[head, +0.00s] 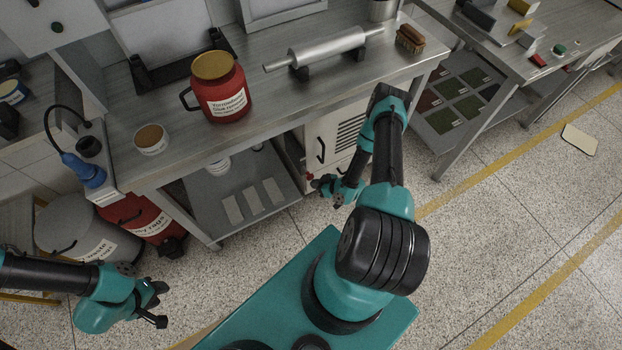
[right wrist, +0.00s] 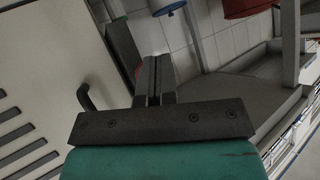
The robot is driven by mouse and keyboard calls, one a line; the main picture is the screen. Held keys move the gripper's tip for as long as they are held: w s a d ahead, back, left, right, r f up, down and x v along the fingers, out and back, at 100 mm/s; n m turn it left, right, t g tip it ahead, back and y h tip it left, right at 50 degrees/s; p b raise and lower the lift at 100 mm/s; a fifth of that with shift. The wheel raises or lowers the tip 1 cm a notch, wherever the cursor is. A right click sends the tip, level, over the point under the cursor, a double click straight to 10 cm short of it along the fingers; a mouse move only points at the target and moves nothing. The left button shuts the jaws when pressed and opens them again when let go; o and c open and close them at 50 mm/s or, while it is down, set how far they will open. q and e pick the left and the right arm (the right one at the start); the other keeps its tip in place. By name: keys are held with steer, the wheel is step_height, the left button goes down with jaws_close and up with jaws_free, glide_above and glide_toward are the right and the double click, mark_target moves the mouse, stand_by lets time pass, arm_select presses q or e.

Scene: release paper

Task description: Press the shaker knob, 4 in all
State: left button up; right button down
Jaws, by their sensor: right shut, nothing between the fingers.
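No part that I can surely name as the shaker knob shows in these views. A black round piece (head: 88,146) sits on a narrow grey box (head: 107,182) at the bench's left end; I cannot tell whether it is the knob. My left gripper (head: 161,305) is open and empty at the lower left, over the floor, apart from the bench. My right gripper (head: 322,187) is in front of the bench's lower shelf, below the top. In the right wrist view its fingers (right wrist: 155,70) are together with nothing between them.
A blue corded tool (head: 85,172) stands at the left. A white cabinet (head: 335,135) is near my right gripper.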

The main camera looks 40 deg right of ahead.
steer(key=shift+w+d, duration=0.2)
steer(key=shift+w, duration=0.5)
steer(key=shift+w+d, duration=0.15)
steer(key=shift+w, duration=0.55)
stand_by(1.7)
steer(key=shift+s, duration=0.1)
steer(key=shift+s+a, duration=0.25)
steer(key=shift+s, duration=0.65)
steer(key=shift+s+a, duration=0.2)
steer(key=shift+s, duration=0.7)
steer(key=shift+s+a, duration=0.2)
steer(key=shift+s, duration=0.6)
steer(key=shift+s+a, duration=0.25)
steer(key=shift+s, duration=0.55)
steer(key=shift+s+a, duration=0.2)
steer(key=shift+s, duration=0.6)
stand_by(0.4)
